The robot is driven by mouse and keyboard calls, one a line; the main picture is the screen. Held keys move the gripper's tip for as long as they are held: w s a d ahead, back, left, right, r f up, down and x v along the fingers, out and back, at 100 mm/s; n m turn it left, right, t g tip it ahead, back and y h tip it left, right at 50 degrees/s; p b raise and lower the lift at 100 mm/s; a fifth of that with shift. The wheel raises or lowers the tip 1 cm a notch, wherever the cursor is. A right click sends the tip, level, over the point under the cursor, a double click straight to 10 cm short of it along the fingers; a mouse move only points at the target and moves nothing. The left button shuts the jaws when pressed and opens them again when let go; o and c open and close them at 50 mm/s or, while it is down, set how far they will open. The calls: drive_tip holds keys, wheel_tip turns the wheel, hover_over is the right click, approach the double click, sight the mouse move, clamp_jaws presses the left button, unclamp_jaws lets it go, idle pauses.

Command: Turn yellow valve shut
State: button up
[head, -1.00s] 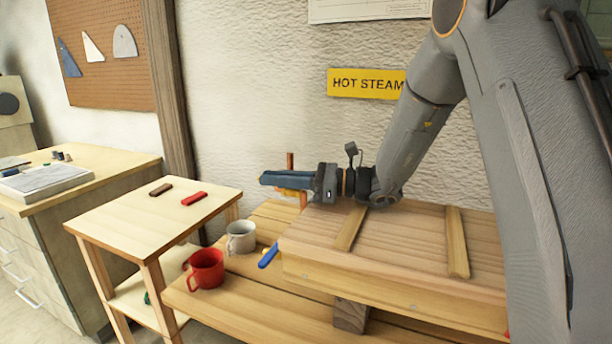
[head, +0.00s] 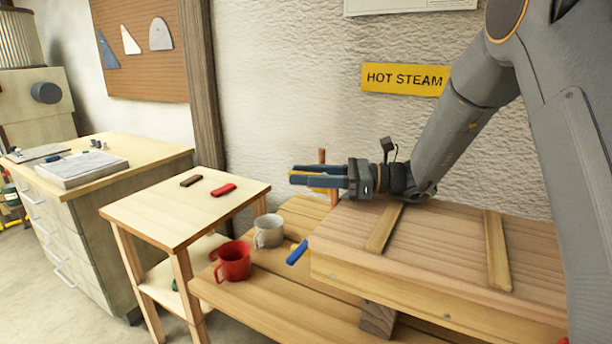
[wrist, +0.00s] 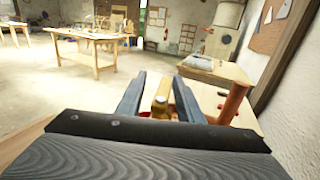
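The yellow valve's handle (wrist: 160,104) shows in the wrist view between my gripper's two fingers, with gaps on both sides. In the head view a sliver of yellow (head: 326,190) shows just below the fingers; the rest is hidden. A copper-coloured upright pipe (head: 322,157) stands right behind the fingers, and it is right of them in the wrist view (wrist: 232,102). My gripper (head: 292,176) is open, level, pointing left above the left end of the wooden box. Its fingers also show in the wrist view (wrist: 158,82). I cannot tell whether they touch the handle.
A blue lever (head: 297,252) sticks out at the wooden box's (head: 440,296) left front corner. A red mug (head: 233,262) and a pale mug (head: 268,231) stand on the bench (head: 262,293) below. A small table (head: 150,215) stands left. The rough wall is close behind.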

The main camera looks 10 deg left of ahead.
drive_tip(key=d+b, duration=0.1)
drive_tip(key=d, duration=0.6)
drive_tip(key=shift+w+d, duration=0.2)
drive_tip(key=shift+d, duration=0.2)
